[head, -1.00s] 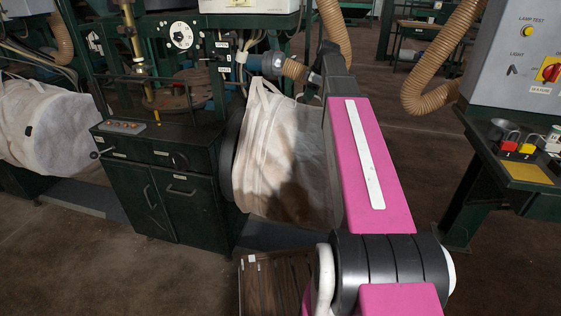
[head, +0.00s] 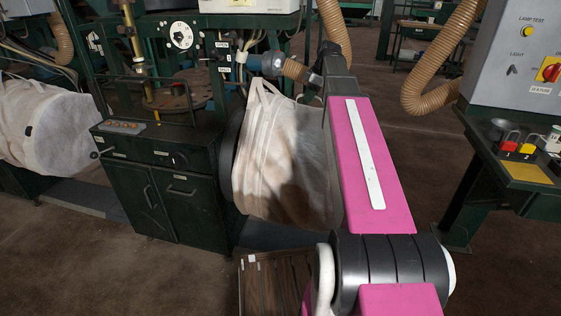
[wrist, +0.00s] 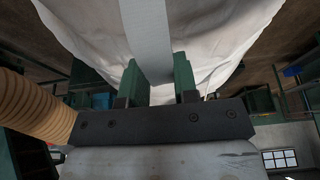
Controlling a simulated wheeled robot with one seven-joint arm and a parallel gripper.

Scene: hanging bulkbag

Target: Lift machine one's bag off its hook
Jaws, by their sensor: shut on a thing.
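Machine one's bag (head: 275,160) is a large off-white fabric sack with brown stains. In the head view it hangs in front of the green machine, partly behind my pink arm. A loop of strap stands up at its top left. In the wrist view the bag's cloth (wrist: 215,35) fills the upper middle, and a pale grey strap (wrist: 148,35) runs down to my gripper (wrist: 158,80). The gripper is shut on this strap between its two green fingers. In the head view my arm hides the gripper. I cannot make out the hook or whether the strap touches it.
A green cabinet (head: 165,190) stands left of the bag, with a second white bag (head: 45,125) farther left. A beige hose (head: 335,30) hangs behind my arm. A grey control box (head: 515,60) stands at right. A brown slatted pallet (head: 275,285) lies below.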

